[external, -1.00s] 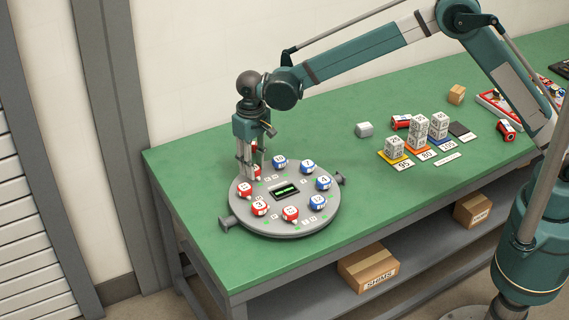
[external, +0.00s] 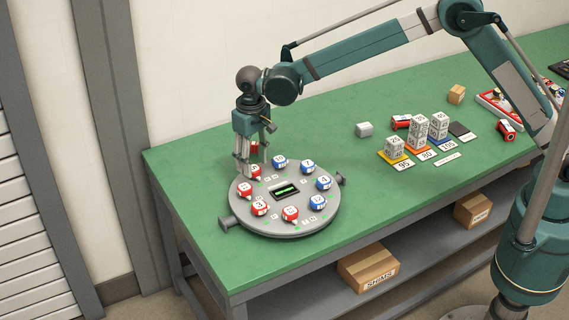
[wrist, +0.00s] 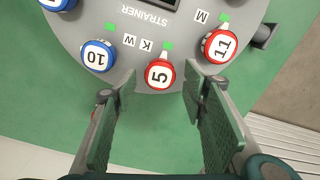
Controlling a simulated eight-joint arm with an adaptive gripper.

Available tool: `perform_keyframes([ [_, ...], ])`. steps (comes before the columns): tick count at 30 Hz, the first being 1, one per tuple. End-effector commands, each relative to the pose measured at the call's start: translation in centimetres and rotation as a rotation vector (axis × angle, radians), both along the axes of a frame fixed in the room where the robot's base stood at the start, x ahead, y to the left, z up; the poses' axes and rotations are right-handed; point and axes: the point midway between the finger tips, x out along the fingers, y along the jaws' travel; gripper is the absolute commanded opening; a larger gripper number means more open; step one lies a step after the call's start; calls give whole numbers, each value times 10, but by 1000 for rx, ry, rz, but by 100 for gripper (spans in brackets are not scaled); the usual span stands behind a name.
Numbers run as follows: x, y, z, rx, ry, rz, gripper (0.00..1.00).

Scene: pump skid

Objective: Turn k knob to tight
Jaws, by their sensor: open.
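A round grey plate (external: 245,222) on the bench carries a ring of red and blue numbered knobs. The letter K (wrist: 147,44) is printed upside down beside the green mark of the red knob numbered 5 (wrist: 160,74), whose white pointer aims inward toward that mark. This knob (external: 256,171) is partly hidden by a finger in the external view. My gripper (external: 252,170) is open over the plate's back left edge. In the wrist view its fingers (wrist: 154,94) stand apart on either side of knob 5, with nothing held.
The blue knob 10 (wrist: 97,57) and red knob 11 (wrist: 219,46) flank knob 5 closely. A small display (external: 285,190) sits at the plate's middle. Stacked grey blocks (external: 417,132) stand to the right, with clear green bench between.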

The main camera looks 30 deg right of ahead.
Motion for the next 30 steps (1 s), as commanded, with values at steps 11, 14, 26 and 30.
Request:
perform_keyframes([
  [11,0,0,57,0,0,0,43],
  [14,0,0,72,0,0,0,43],
  [26,0,0,104,0,0,0,43],
  [30,0,0,105,0,0,0,43],
])
